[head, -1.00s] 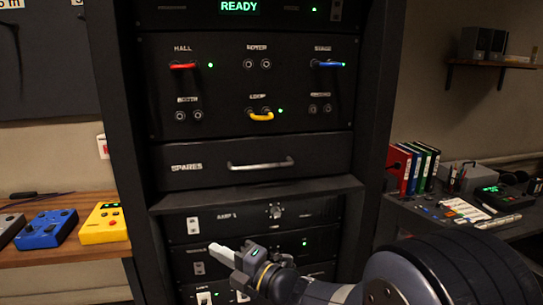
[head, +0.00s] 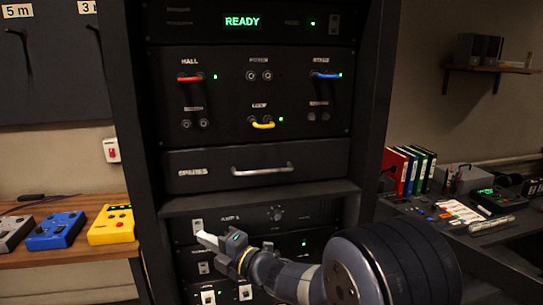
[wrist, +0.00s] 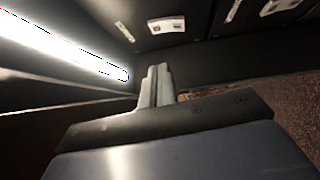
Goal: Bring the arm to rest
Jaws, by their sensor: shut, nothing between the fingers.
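My gripper (head: 203,238) is in front of the lower part of the rack, near the AMP 1 unit (head: 270,215). Its pale fingers are together with nothing between them, and they point left. In the wrist view the two grey fingers (wrist: 157,85) lie side by side against a dark background. My arm reaches in from the lower right of the head view.
The rack shows a green READY display (head: 242,21), red (head: 190,79), blue (head: 326,75) and yellow (head: 263,125) patch cables, and a closed SPARES drawer (head: 215,172). A wooden bench with coloured boxes (head: 111,225) stands left. A cluttered desk (head: 455,235) stands right.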

